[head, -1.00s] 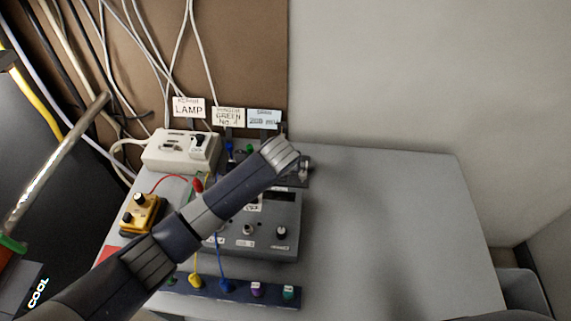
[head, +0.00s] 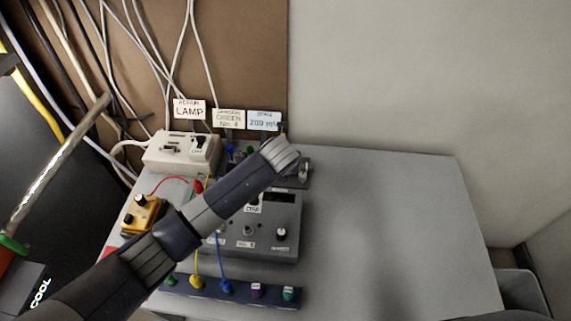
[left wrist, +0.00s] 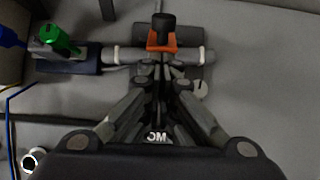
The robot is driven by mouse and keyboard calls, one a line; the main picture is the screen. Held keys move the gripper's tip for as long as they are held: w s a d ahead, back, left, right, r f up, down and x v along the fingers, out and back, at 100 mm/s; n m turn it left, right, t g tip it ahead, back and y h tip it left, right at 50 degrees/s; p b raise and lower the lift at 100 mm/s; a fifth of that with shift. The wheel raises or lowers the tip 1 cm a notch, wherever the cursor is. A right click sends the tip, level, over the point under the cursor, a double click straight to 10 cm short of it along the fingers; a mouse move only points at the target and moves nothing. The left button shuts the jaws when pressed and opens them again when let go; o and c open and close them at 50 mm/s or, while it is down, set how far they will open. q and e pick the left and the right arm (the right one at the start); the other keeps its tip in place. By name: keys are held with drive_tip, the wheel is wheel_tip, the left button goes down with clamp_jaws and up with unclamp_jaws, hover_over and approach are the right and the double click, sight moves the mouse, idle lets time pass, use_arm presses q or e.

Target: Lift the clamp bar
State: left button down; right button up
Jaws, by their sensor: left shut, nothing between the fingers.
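In the left wrist view, a grey horizontal bar (left wrist: 118,55) spans the upper middle, with pale bands at its ends. An orange piece (left wrist: 176,47) with a black knob (left wrist: 163,24) sits at its middle; I take this assembly to be the clamp bar. My left gripper (left wrist: 160,66) is shut and empty, its fingertips close below the orange piece; contact cannot be told. In the head view, my left arm reaches across the equipment and hides most of the bar area; a small dark grey part (head: 303,170) shows beyond its end. My right gripper is not in view.
A dark control box (head: 285,215) and a socket strip (head: 210,288) with coloured plugs lie under and beside my arm. A white lamp box (head: 165,150) and a yellow box (head: 143,212) stand left. The table's right half (head: 400,230) is clear.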

use_arm(q)
drive_tip(key=shift+r, duration=0.1)
drive_tip(key=w+r+p, duration=0.2)
drive_tip(key=p, duration=0.1)
drive_tip(key=w+r+p, duration=0.1)
drive_tip(key=w, duration=0.1)
drive_tip(key=shift+d, duration=0.35)
drive_tip(key=shift+r, duration=0.15)
idle(1.3)
